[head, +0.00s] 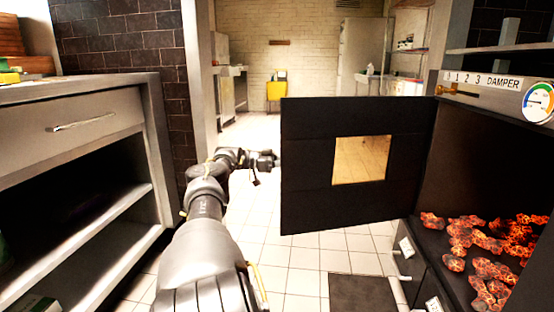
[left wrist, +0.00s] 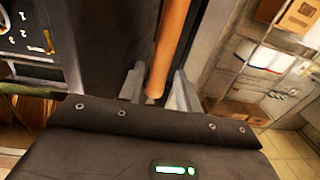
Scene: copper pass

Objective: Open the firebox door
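The firebox door (head: 305,165) is a black panel with a small amber window (head: 361,160). It stands wide open in the head view, swung out to the left of the firebox opening (head: 490,170). My left gripper (head: 275,160) is at the door's free left edge, its fingertips partly hidden there. In the left wrist view the copper-brown bar handle (left wrist: 172,45) runs between the two fingers (left wrist: 158,88). The fingers stand apart, with a thin gap seeming to show on each side of the handle. My right gripper is in neither view.
Glowing coals (head: 485,250) lie inside the firebox. A damper slider (head: 465,91) and a gauge (head: 538,102) are above it. A drawer cabinet (head: 85,125) stands at the left. Tiled floor (head: 310,255) is clear below the door, with a dark mat (head: 362,292) nearby.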

